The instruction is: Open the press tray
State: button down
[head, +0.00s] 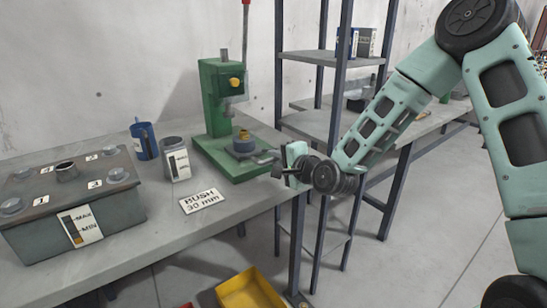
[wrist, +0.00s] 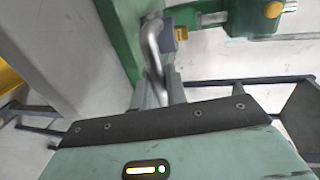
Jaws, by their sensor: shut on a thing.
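The green press (head: 222,95) stands on the workbench, with a red-tipped lever and a yellow knob. A blue-grey round block (head: 243,145) with a brass piece (head: 244,134) on top sits over its green base (head: 232,166). A grey metal handle (head: 262,157) sticks out on the right of the base. My gripper (head: 282,167) is at this handle, at the bench's right edge. In the wrist view the bent, shiny handle (wrist: 152,50) runs down between my fingers (wrist: 162,92), which are shut on it. The tray's outline is unclear, and I cannot tell how far it stands out.
A battery-like box (head: 75,195), a blue mug (head: 145,141), a small grey container (head: 177,158) and a "BUSH 30 mm" card (head: 202,200) are on the bench. A yellow bin (head: 250,290) is below. Shelving (head: 340,90) stands behind my arm. Floor is clear at the lower right.

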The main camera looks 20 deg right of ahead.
jog(key=shift+f+v, duration=0.15)
jog(key=shift+v, duration=0.55)
jog(key=shift+f+v, duration=0.15)
jog(key=shift+v, duration=0.6)
jog(key=c, duration=1.5)
grip_release()
jog(key=shift+s, duration=0.1)
jog(key=p+v, duration=0.2)
jog(key=v, duration=0.1)
jog(key=r+p+v, duration=0.1)
jog(key=p+v, duration=0.1)
jog(key=v, duration=0.1)
jog(key=shift+d, duration=0.2)
